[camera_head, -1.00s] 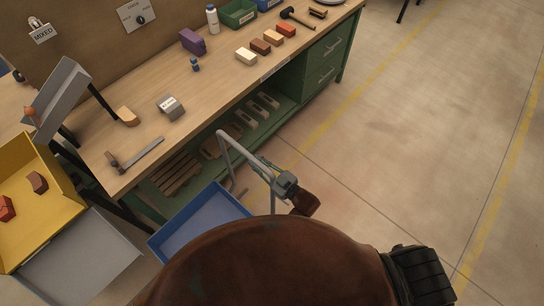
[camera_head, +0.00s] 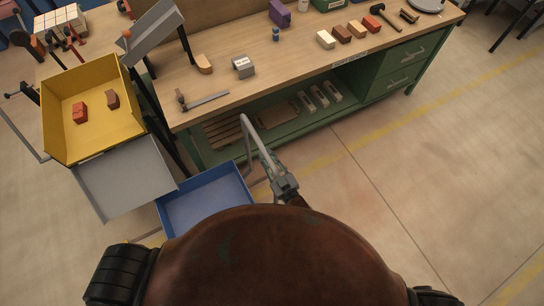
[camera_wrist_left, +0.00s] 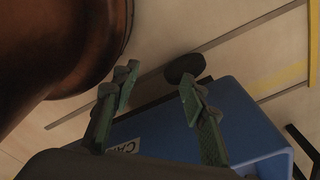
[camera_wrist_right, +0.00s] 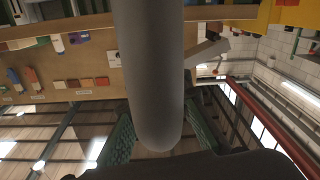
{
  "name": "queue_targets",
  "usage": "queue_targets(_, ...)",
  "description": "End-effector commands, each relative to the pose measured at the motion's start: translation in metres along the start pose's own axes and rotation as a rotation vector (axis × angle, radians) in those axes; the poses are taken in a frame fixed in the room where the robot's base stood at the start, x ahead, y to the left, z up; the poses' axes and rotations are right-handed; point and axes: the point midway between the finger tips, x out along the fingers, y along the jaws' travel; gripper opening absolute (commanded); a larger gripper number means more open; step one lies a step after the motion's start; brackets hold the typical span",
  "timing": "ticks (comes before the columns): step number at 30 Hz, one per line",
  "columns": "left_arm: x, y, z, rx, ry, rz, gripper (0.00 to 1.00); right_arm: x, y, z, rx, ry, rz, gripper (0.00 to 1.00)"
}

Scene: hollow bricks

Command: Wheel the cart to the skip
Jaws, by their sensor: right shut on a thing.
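The cart is a blue open tray (camera_head: 205,203) with a bent grey handle (camera_head: 262,150), low in front of me beside the bench. In the left wrist view its blue side (camera_wrist_left: 235,120) carries a partly hidden label. My right gripper (camera_head: 284,186) is shut on the grey handle, whose bar also stands between its fingers in the right wrist view (camera_wrist_right: 158,130). My left gripper (camera_wrist_left: 152,85) is open and empty above the cart's edge. A yellow open bin (camera_head: 60,143) with a grey sloping panel, perhaps the skip, stands left of the cart and holds two reddish-brown bricks.
The wooden workbench (camera_head: 290,75) runs behind the cart, with bricks, a hammer and a grey block on top. The grey panel (camera_head: 125,178) lies close to the cart's left side. Open concrete floor (camera_head: 420,180) spreads to the right.

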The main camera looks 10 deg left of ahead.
Motion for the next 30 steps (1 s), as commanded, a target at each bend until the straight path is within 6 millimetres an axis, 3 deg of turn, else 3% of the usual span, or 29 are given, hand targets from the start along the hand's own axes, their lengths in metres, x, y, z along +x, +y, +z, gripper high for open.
queue_targets(3,-0.001,0.001,0.014,-0.003,-0.018,0.001,0.4,-0.001,0.004,0.0,0.0,-0.001,0.006,0.0)
queue_targets(7,-0.001,0.001,0.013,-0.002,-0.016,0.001,0.4,-0.001,0.005,0.001,0.0,-0.001,0.008,0.0)
queue_targets(8,0.0,0.001,0.011,-0.002,-0.014,0.001,0.4,-0.001,0.005,0.001,0.0,-0.001,0.008,0.19)
queue_targets(15,0.0,-0.002,-0.02,0.004,0.026,-0.001,0.4,-0.001,0.003,0.0,0.0,-0.001,0.005,0.35)
queue_targets(20,0.0,-0.002,-0.023,0.005,0.029,-0.002,0.4,0.0,0.002,0.0,0.0,0.0,0.003,0.36)
queue_targets(25,0.0,-0.002,-0.003,0.001,0.004,-0.002,0.4,-0.003,0.002,0.001,0.0,-0.001,0.002,0.36)
queue_targets(30,0.0,-0.001,-0.005,0.001,0.007,-0.001,0.4,-0.025,0.002,0.002,0.001,-0.003,0.003,0.36)
